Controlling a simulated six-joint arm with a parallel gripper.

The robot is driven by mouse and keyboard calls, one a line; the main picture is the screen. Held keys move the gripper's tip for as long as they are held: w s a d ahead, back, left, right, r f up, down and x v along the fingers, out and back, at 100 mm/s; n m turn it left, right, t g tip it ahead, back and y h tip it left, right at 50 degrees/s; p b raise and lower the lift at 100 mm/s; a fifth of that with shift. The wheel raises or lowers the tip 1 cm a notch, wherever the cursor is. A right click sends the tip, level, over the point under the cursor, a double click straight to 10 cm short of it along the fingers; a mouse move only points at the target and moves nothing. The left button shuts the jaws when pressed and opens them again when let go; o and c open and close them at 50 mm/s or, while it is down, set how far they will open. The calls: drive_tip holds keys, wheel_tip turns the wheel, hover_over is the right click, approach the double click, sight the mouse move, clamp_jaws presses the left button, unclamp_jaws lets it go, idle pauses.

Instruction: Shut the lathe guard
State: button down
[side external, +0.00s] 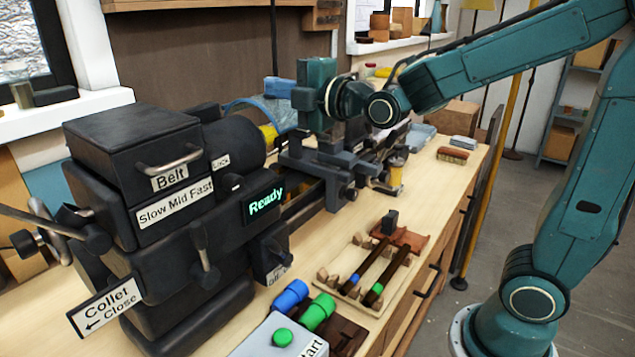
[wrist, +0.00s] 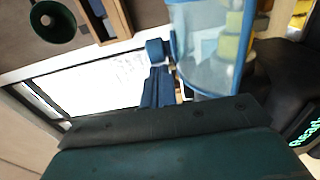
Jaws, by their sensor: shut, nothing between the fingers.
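The lathe guard (side external: 248,104) is a curved, see-through blue sheet beside the black headstock in the side view. It arches up behind a yellow part (side external: 268,135), which shows below its edge. A small blue block (side external: 278,87) sits by the guard's right end. In the wrist view the guard (wrist: 203,50) is at the top centre, with yellow shapes behind it. My teal gripper (side external: 306,95) is above the lathe bed, just right of the guard. It is shut and empty; its fingertips are mostly hidden. I cannot tell whether it touches the guard or block.
The headstock (side external: 160,190) fills the left, with a lit "Ready" display (side external: 264,203). A wooden rack with two rods (side external: 375,270) lies in front. Blue and green cylinders (side external: 305,303) and a start box (side external: 280,338) are near. A window (wrist: 95,85) lies beyond.

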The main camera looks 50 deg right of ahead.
drive_tip(key=s, duration=0.7)
idle(0.3)
drive_tip(key=shift+s+f, duration=0.1)
drive_tip(key=s+f+m+g, duration=0.6)
drive_tip(key=s+m, duration=0.3)
drive_tip(key=s, duration=0.1)
drive_tip(key=s+f+m+g, duration=0.5)
drive_tip(key=s+m+g, duration=0.1)
drive_tip(key=s+m, duration=0.3)
drive_tip(key=shift+s+d+f, duration=0.4)
drive_tip(key=shift+s, duration=0.25)
